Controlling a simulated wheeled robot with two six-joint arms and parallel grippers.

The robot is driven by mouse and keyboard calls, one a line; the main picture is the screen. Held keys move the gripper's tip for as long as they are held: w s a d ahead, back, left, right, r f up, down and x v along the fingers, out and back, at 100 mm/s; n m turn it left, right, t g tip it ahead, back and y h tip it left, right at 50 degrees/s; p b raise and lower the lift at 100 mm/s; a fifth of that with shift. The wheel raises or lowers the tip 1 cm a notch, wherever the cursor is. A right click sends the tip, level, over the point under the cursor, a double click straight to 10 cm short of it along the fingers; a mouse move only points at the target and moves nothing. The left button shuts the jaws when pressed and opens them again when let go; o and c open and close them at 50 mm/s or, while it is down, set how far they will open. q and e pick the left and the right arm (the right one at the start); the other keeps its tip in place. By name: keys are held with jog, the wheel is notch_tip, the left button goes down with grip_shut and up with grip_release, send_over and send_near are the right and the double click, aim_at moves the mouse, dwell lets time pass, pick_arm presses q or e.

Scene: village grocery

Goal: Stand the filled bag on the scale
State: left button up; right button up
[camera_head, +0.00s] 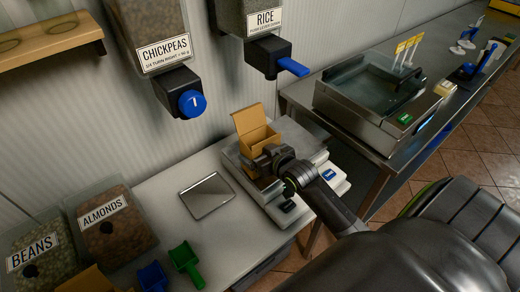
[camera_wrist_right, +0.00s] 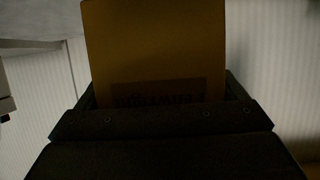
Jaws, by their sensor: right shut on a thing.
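The brown paper bag (camera_head: 253,121), with its top open, is above the pale scale (camera_head: 268,205) on the counter. My right gripper (camera_head: 268,158) is shut on the bag from its near side. The bag looks roughly upright. My gripper hides its lower part, so I cannot tell whether it touches the scale plate. Its contents are not clear. My left gripper is not in view.
A flat metal tray (camera_head: 207,196) lies left of the scale. Blue (camera_head: 153,276) and green (camera_head: 185,262) scoops lie near the almonds bin (camera_head: 118,228) and beans bin (camera_head: 42,258). Chickpeas (camera_head: 150,35) and rice (camera_head: 250,18) dispensers hang above. A glass-topped unit (camera_head: 360,98) stands right.

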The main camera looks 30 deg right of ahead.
jog(key=shift+f, duration=0.3)
dwell(0.5)
jog(key=o, duration=0.8)
jog(key=shift+o, duration=0.2)
jog(key=b+v, duration=0.1)
jog(key=v, duration=1.6)
jog(key=shift+s+r, duration=0.15)
